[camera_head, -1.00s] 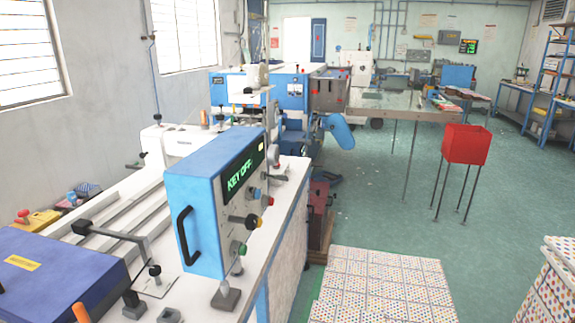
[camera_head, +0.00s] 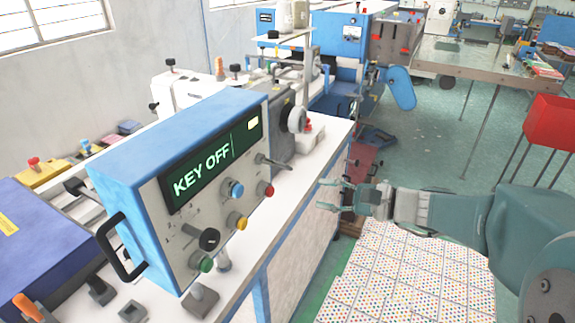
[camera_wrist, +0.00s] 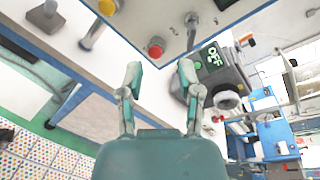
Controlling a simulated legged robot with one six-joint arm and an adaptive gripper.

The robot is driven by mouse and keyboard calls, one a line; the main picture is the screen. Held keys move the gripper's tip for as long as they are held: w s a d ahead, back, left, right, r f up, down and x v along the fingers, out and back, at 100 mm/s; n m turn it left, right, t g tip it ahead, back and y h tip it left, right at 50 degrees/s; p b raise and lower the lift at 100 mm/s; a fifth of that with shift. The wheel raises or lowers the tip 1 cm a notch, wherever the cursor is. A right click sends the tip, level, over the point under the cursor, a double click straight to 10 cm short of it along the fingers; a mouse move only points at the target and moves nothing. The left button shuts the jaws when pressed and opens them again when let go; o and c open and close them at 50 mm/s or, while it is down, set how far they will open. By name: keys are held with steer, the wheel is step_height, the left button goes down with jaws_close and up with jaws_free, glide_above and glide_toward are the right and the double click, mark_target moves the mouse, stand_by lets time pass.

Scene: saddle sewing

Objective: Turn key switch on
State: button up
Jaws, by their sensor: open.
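The blue control box (camera_head: 170,150) stands on a white bench at left, and its display (camera_head: 212,158) reads "KEY OFF". Its front panel carries a black knob (camera_head: 209,239), a blue button (camera_head: 236,188), a red button (camera_head: 265,188), a yellow button (camera_head: 238,221), a green button (camera_head: 204,264) and a grey lever (camera_head: 273,163) at the right end. I cannot tell for sure which is the key switch. My gripper (camera_head: 324,196) is open and empty, right of the panel and apart from it. In the wrist view, the red button (camera_wrist: 155,48) and grey lever (camera_wrist: 192,24) lie beyond my open fingers (camera_wrist: 160,72).
A grey machine with a white dial (camera_head: 297,119) stands just behind the box's right end. The bench edge (camera_head: 285,235) runs below the panel. A red bin (camera_head: 550,124) on thin legs stands at right. Dotted tiles (camera_head: 410,270) cover the floor below my arm.

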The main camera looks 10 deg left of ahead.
mark_target(290, 169)
steer(key=shift+m+t+y, duration=0.6)
steer(key=shift+m+t, duration=0.2)
steer(key=shift+m, duration=0.1)
steer(key=w+a, duration=0.2)
steer(key=a, duration=0.1)
steer(key=w+a, duration=0.2)
steer(key=a, duration=0.1)
steer(key=w+a, duration=0.3)
steer(key=shift+a+r, duration=0.25)
steer(key=shift+a, duration=0.05)
jaws_close()
